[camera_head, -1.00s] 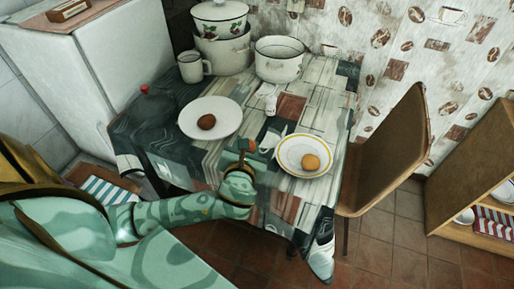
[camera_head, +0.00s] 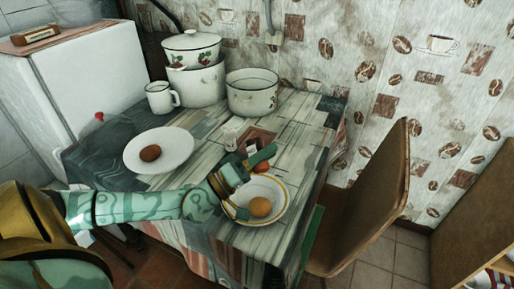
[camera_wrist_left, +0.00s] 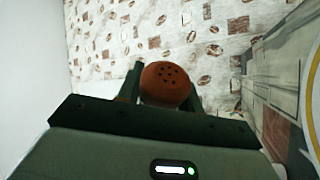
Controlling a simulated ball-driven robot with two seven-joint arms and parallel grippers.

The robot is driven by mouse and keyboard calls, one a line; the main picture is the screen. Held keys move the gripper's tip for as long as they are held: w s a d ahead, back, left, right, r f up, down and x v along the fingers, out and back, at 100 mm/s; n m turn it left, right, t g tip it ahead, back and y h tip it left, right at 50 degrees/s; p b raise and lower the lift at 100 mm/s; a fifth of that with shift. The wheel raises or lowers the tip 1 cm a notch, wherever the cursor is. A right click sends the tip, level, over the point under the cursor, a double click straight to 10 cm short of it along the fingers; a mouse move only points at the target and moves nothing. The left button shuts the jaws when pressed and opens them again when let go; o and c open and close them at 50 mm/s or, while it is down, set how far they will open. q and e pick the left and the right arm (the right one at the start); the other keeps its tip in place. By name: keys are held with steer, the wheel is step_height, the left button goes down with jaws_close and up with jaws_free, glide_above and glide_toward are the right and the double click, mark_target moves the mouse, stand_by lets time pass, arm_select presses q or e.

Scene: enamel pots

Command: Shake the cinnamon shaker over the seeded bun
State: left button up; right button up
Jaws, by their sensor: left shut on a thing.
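My left gripper (camera_head: 256,160) is shut on the cinnamon shaker (camera_head: 262,167), just above the far left rim of the yellow-rimmed plate (camera_head: 277,187). The shaker's brown cap with small holes (camera_wrist_left: 167,83) shows between the fingers in the left wrist view; most of its body is hidden. A round tan bun (camera_head: 260,207) lies on that plate, a little nearer than the gripper. A darker brown bun (camera_head: 150,153) lies on a plain white plate (camera_head: 176,142) to the left. Seeds are too small to make out on either. My right gripper is not in view.
The table (camera_head: 205,240) also bears a white mug (camera_head: 160,98), stacked enamel pots (camera_head: 192,62) and an open pot (camera_head: 252,93) at the back. A small white shaker (camera_head: 231,135) stands behind the gripper. A brown chair (camera_head: 375,200) is close at the right edge.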

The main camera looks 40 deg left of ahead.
arm_select(q)
steer(key=shift+s+f+m, duration=0.1)
steer(key=shift+f+m, duration=0.05)
steer(key=shift+m, duration=0.45)
steer(key=shift+s+a, duration=0.1)
steer(key=shift+a, duration=0.1)
steer(key=shift+f+m, duration=0.2)
steer(key=shift+m, duration=0.1)
steer(key=shift+d+f+b, duration=0.15)
steer(key=shift+f+b, duration=0.4)
steer(key=shift+b, duration=0.1)
steer(key=shift+f+b, duration=1.85)
steer(key=shift+f, duration=0.4)
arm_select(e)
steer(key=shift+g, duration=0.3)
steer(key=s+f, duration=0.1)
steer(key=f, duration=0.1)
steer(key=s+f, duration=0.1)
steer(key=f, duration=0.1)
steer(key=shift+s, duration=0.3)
arm_select(q)
steer(key=shift+r, duration=0.1)
